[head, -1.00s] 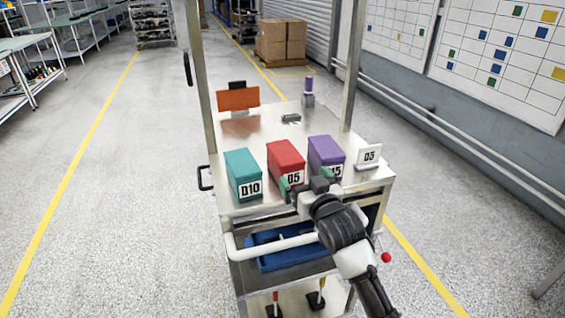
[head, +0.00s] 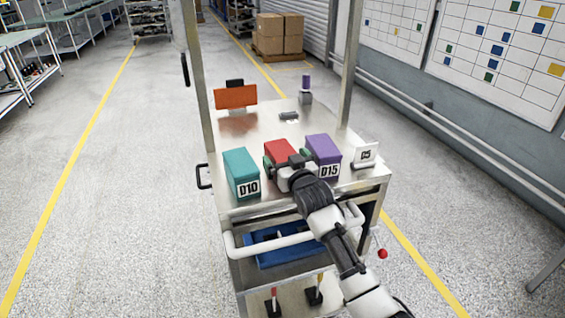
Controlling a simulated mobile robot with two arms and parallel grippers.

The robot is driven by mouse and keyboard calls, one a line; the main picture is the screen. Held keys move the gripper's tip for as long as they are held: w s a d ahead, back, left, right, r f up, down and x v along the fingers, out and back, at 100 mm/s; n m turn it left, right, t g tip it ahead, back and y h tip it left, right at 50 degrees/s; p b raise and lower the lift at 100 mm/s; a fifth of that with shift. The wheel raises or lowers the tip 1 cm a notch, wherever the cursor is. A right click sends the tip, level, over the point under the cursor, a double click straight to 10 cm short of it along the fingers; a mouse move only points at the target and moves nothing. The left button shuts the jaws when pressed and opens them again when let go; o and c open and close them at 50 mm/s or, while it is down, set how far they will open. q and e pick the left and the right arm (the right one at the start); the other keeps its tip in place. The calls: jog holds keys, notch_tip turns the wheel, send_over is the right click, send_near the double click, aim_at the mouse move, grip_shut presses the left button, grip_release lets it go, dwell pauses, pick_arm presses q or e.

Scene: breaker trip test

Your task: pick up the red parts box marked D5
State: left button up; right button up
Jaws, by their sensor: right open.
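The red parts box (head: 281,149) stands upright on the metal cart top, between a teal box marked D10 (head: 241,168) and a purple box marked D15 (head: 324,152). My right gripper (head: 285,159) is open at the red box, with one green-padded finger at its left side and the other at its right, by the purple box. Whether the fingers touch the box cannot be told. My gripper and wrist hide the box's front and its D5 label. My left gripper is not in view.
The cart top (head: 262,125) has free room behind the boxes. An orange panel (head: 236,97) and a small purple-topped item (head: 306,90) stand farther back. Uprights flank the cart, and a white handle bar (head: 290,233) runs along its front. A blue tray (head: 275,250) is below.

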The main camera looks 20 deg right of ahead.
jog(key=shift+c, duration=0.2)
jog(key=c, duration=1.1)
